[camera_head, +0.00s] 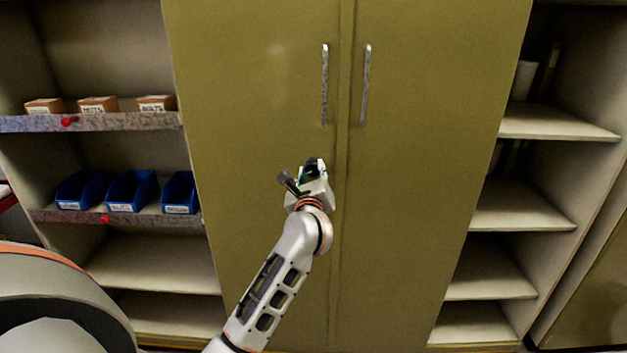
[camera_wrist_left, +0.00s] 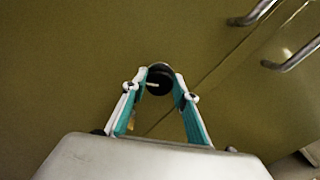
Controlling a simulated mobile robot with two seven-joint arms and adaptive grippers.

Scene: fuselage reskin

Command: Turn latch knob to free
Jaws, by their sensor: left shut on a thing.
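The latch knob (camera_wrist_left: 158,79) is a dark round knob with a white mark, on the olive cabinet door. My left gripper (camera_head: 313,169) is at the cabinet front, below the door handles and just left of the centre seam. In the left wrist view the two teal-lined fingers of the left gripper (camera_wrist_left: 157,91) stand on either side of the knob and are shut on it. In the head view the gripper mostly hides the knob. My right gripper is not in view.
The tall olive cabinet (camera_head: 250,110) has two closed doors. A left handle (camera_head: 325,85) and a right handle (camera_head: 365,85) flank the seam. Left shelves hold small boxes (camera_head: 98,105) and blue bins (camera_head: 132,190). Right shelves (camera_head: 520,205) are mostly bare, with a white cup (camera_head: 523,80).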

